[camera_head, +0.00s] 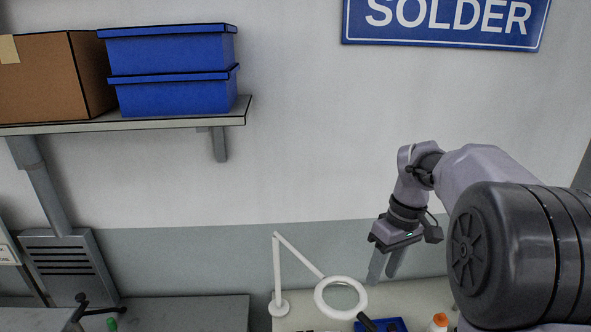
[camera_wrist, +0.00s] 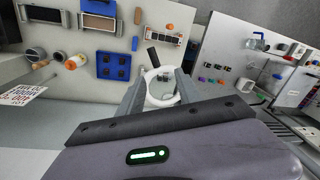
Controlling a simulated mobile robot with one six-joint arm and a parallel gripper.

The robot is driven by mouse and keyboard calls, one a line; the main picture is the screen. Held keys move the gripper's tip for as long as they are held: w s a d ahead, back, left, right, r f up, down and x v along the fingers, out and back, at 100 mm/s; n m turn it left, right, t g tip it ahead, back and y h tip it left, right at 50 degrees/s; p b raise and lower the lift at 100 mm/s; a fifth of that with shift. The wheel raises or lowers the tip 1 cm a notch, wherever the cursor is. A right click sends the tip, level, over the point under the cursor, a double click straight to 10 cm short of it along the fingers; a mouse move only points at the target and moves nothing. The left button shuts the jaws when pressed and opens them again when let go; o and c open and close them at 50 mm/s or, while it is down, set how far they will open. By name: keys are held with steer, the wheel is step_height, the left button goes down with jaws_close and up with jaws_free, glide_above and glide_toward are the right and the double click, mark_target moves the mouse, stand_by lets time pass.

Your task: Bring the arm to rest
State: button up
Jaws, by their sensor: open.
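My gripper (camera_head: 383,277) hangs pointing down at the right of the head view, in the air above the bench. Its two fingers are apart, with nothing seen between them. In the wrist view the gripper (camera_wrist: 161,80) shows its two grey fingers spread, with a white round thing (camera_wrist: 150,99) beyond them. Several small dark pieces show within its outline. I cannot tell whether this is a bowl or the lamp ring. My arm is bent, with its elbow at the right edge of the head view.
A white magnifier lamp (camera_head: 277,268) stands on the bench (camera_head: 415,297) below and left of my gripper. A blue tray (camera_wrist: 114,66) and an orange-capped bottle (camera_head: 440,321) are near. A shelf (camera_head: 180,121) holds blue boxes (camera_head: 172,97) and a carton (camera_head: 45,80). The air left of my gripper is clear.

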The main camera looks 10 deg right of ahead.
steer(key=s+a+f+m+t+b, duration=0.2)
steer(key=s+a+f+m+b, duration=0.1)
steer(key=s+a+f+b, duration=0.2)
steer(key=s+a+f+m+t+b, duration=0.2)
steer(key=s+a+f+m+b, duration=0.1)
steer(key=s+f+b, duration=0.7)
steer(key=s+a+f+m+t+b, duration=0.2)
steer(key=s+a+f+b, duration=0.4)
steer(key=f+b, duration=0.5)
steer(key=shift+s+a+f+m+b, duration=0.4)
steer(key=shift+s+f, duration=0.15)
steer(key=shift+s, duration=0.3)
